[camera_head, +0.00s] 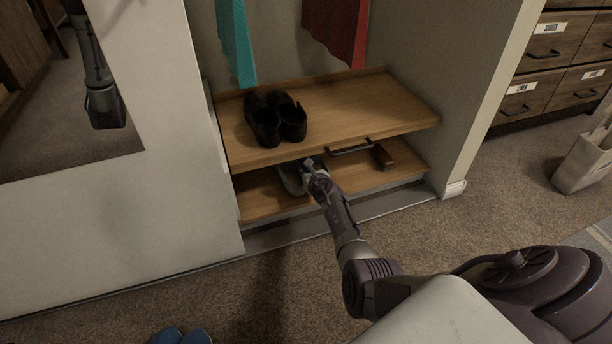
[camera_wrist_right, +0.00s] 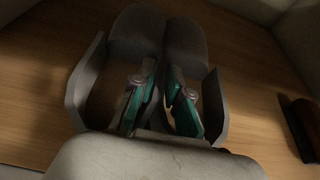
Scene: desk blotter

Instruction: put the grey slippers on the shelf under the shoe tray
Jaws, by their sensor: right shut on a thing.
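A pair of grey slippers (camera_head: 290,180) is on the lower shelf (camera_head: 262,200), under the wooden shoe tray (camera_head: 370,100). In the right wrist view the slippers (camera_wrist_right: 140,32) lie side by side, toes pointing away. My right gripper (camera_head: 312,168) reaches in under the tray's front edge. Its green-padded fingers (camera_wrist_right: 160,105) are shut on the slippers between their two open sides. The tray partly hides the slippers in the head view. My left gripper is not clearly in view; a dark arm shape shows only in the mirror.
Black shoes (camera_head: 275,120) stand on the tray, which has a black front handle (camera_head: 350,147). A dark red object (camera_head: 382,157) lies right on the lower shelf. Blue slippers (camera_head: 180,337) are on the carpet. Teal and red cloths hang above. A mirror (camera_head: 60,130) is at left.

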